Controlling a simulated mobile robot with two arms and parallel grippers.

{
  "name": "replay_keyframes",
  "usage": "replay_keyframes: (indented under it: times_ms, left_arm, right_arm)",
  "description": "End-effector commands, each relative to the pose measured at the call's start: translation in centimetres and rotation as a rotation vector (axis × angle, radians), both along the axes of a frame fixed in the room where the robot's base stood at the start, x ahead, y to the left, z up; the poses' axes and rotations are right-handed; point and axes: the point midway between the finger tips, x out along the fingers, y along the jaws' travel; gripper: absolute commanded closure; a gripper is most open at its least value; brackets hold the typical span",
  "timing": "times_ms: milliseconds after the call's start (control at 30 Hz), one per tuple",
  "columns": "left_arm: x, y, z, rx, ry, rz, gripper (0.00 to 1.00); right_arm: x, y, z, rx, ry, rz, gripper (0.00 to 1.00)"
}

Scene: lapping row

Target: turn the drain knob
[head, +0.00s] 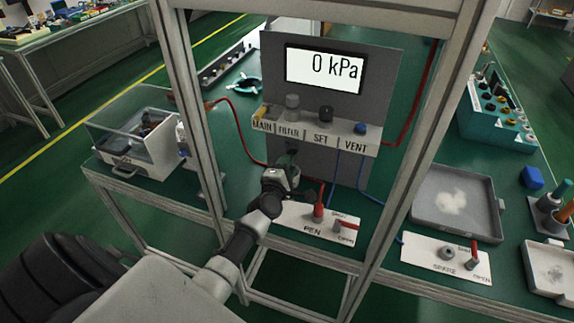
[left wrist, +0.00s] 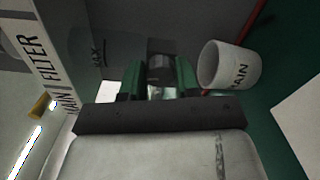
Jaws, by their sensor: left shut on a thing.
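The grey panel (head: 370,75) has a shelf labelled MAIN, FILTER, SET and VENT. My left gripper (head: 290,158) is under the FILTER part of this shelf, in front of the panel. In the left wrist view its two green-padded fingers (left wrist: 158,80) are closed on a dark round knob (left wrist: 160,68), which looks like the drain knob. The fingers hide its sides, and in the head view the gripper hides it. A white cup (left wrist: 228,66) whose visible letters end in AIN is just right of the fingers, apart from them. My right gripper is not in view.
The display (head: 325,68) reads 0 kPa. A yellow MAIN handle (head: 258,112), black SET knob (head: 326,113) and blue VENT knob (head: 361,128) sit on the shelf. Frame posts (head: 425,125) flank the panel. The PEN valve plate (head: 300,220) is below; a grey tray (head: 430,220) lies right.

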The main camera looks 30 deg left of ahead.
Motion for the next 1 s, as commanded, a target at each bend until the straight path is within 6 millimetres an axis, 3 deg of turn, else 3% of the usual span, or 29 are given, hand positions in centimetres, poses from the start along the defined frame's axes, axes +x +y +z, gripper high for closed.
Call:
replay_keyframes:
  times_ms: [400, 1000]
  left_arm:
    - [-0.02, -0.04, -0.13, 0.217, 0.054, 0.000, 0.93]
    - [-0.03, -0.05, -0.21, 0.261, 0.065, -0.001, 0.93]
  right_arm:
    - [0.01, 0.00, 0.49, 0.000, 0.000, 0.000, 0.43]
    - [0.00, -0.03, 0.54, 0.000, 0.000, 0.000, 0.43]
